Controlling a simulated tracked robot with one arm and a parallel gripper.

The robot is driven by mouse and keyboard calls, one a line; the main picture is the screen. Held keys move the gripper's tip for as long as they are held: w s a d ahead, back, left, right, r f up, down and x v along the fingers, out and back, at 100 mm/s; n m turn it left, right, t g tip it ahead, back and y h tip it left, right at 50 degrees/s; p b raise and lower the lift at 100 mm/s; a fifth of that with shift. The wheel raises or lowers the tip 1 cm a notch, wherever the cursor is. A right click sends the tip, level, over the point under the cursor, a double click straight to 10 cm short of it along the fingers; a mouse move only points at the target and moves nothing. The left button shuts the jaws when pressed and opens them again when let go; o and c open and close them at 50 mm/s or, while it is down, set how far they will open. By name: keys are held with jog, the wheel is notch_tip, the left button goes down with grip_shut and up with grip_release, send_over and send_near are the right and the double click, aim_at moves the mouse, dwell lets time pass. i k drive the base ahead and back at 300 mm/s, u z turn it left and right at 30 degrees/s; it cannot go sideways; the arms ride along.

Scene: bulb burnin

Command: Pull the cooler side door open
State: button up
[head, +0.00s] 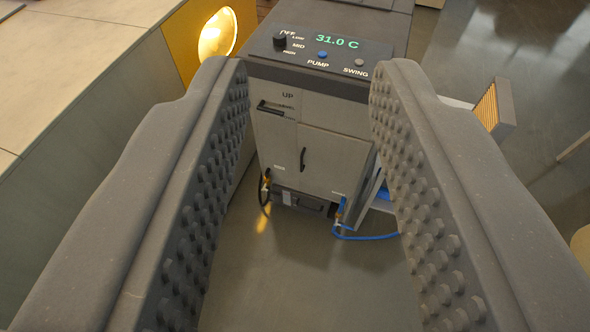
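The grey cooler (335,158) stands ahead, between my fingers in the picture. Its front has a small handle (275,107) under the word UP and a door (325,163) with a dark vertical handle (303,159). This front door looks shut. My right finger hides most of the cooler's right side. Low on that side, a pale slanted panel (362,204) and something blue show past the finger; I cannot tell if this is the side door. My gripper (312,75) is wide open and empty, apart from the cooler as far as I can tell.
The sloped control panel (320,50) reads 31.0 C. A blue hose (368,237) lies on the floor at the cooler's lower right. A framed tan slatted piece (487,108) stands at right. A pale counter (75,75) and a lit lamp (217,35) are at left.

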aim_at(331, 160)
jog(key=u, duration=0.05)
jog(key=i, duration=1)
jog(key=z, duration=0.05)
